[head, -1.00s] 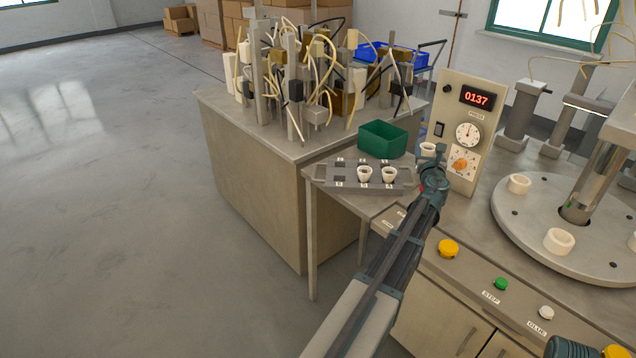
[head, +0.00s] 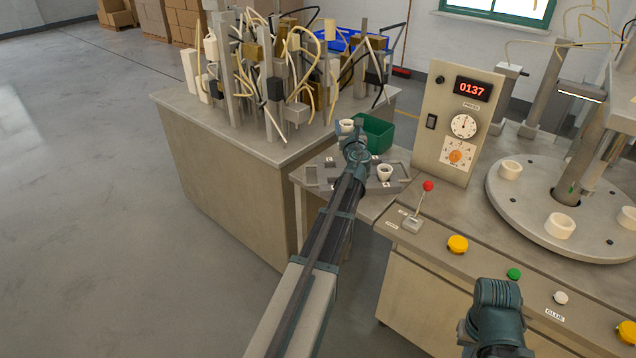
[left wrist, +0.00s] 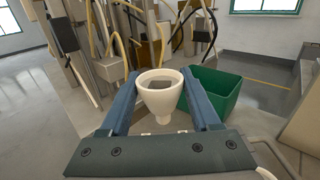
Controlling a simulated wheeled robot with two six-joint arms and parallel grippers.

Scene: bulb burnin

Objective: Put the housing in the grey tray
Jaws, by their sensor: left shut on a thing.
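The housing is a white cup with a narrow stem. It shows in the head view (head: 346,124) and upright in the left wrist view (left wrist: 158,98). My left gripper (head: 352,128) is shut on it, with a blue finger on each side in the left wrist view (left wrist: 160,78). It holds the housing above the far side of the grey tray (head: 316,174). A similar white housing (head: 384,172) stands in the tray's right part. My left arm hides the middle of the tray.
A green bin (head: 376,134) stands just behind the tray. A control box (head: 456,125) reading 0137 and a red-knobbed lever (head: 427,187) are to the right. A round turntable (head: 530,225) carries white parts. A bench with rods and cables (head: 270,90) is behind left.

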